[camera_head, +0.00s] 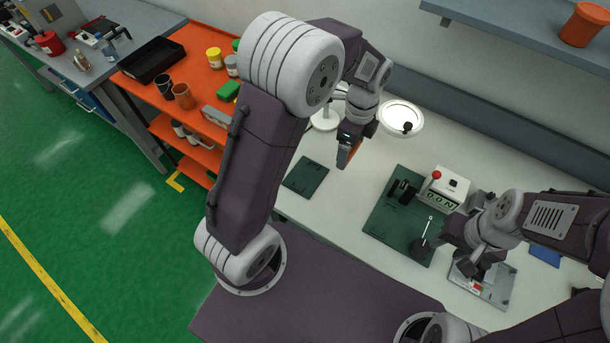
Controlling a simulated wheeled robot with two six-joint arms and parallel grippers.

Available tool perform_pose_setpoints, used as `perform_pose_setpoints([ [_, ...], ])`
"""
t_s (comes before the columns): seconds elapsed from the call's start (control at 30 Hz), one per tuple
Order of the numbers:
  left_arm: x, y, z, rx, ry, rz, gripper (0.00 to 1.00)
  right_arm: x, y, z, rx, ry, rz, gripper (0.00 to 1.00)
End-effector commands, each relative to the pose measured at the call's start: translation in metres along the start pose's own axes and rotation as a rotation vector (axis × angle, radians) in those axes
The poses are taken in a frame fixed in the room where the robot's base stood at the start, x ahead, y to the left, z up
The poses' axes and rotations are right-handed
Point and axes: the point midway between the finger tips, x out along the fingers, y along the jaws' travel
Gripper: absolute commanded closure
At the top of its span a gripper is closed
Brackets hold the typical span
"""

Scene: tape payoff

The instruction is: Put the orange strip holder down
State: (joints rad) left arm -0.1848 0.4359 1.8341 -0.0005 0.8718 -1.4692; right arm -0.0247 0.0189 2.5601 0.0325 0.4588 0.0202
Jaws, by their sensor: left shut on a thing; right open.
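The orange strip holder (345,156) shows as a small orange piece at my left gripper (350,144). My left gripper is shut on it and points down above the white bench, near the lamp. The fingers hide much of the holder, and I cannot tell its gap to the bench. My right gripper (468,262) is open at the right, close to the dark green plate and above the grey tray (497,297).
A small dark green mat (306,178) lies empty on the white bench (340,205). A larger green plate (385,232) carries a black fixture and a white box with a red knob (437,175). A round lit lamp (402,118) stands behind. An orange cart (190,120) is at the left.

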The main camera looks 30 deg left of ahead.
Motion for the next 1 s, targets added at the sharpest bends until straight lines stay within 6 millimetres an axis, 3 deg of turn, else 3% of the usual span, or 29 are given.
perform_pose_setpoints([
  [0.07,0.003,0.004,0.006,-0.003,0.000,0.003,0.62,-0.001,0.000,0.000,0.000,0.000,0.000,0.59],
  [0.4,0.055,0.047,0.083,-0.011,0.001,0.006,0.62,-0.008,0.000,-0.001,0.000,0.000,0.000,0.59],
  [0.5,0.065,0.054,0.097,-0.009,0.001,0.003,0.62,-0.009,0.000,-0.001,0.000,0.000,0.000,0.59],
  [0.7,0.071,0.057,0.103,-0.005,0.000,0.001,0.62,-0.009,0.000,-0.001,0.000,0.000,0.000,0.59],
  [0.9,0.104,0.058,0.102,-0.005,0.001,0.006,0.62,-0.011,0.000,-0.001,0.000,0.000,0.000,0.59],
  [1.0,0.110,0.057,0.102,-0.005,0.000,0.002,0.62,-0.011,0.000,-0.001,0.000,0.000,0.000,0.59],
])
